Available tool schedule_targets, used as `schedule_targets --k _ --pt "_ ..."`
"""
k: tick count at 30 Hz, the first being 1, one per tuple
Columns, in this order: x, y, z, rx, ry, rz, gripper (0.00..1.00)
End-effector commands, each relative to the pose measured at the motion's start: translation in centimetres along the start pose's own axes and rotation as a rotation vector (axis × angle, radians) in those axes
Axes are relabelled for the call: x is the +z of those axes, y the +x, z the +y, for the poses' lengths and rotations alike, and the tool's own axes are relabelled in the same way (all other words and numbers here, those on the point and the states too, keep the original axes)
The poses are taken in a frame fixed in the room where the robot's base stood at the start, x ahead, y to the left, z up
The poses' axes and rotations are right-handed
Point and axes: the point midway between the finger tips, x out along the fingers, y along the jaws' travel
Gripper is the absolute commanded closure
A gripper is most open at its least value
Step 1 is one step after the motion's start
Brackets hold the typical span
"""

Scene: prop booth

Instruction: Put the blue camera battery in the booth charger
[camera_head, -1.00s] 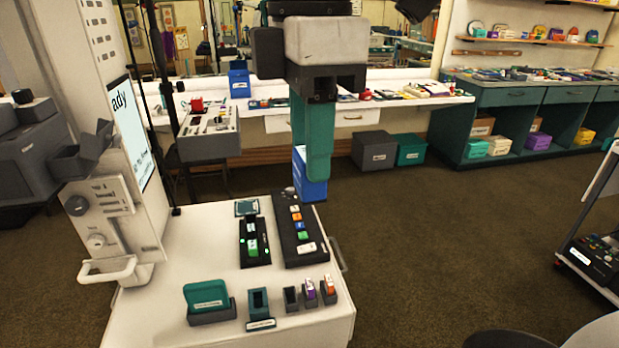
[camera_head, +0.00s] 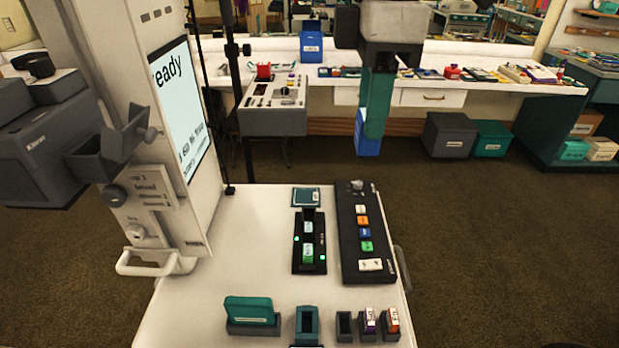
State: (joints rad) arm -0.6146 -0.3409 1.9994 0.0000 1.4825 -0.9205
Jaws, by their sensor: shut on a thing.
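My gripper (camera_head: 376,128), with teal fingers, is shut on a blue block (camera_head: 364,146), which looks like the blue camera battery.
A white screen kiosk (camera_head: 178,110) stands left. The cart's middle left is clear.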

Motion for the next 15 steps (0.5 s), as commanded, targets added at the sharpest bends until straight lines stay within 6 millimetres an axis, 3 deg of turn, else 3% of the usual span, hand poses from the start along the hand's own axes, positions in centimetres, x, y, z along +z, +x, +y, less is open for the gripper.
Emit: schedule_targets --k 6,11,15 --pt "-4.5 7.3 9.1 -0.009 -0.002 -0.006 0.89" --pt "-6.5 13.9 15.1 -0.010 -0.002 -0.006 0.89" --pt "-7.3 20.4 19.8 -0.010 -0.001 -0.006 0.89"
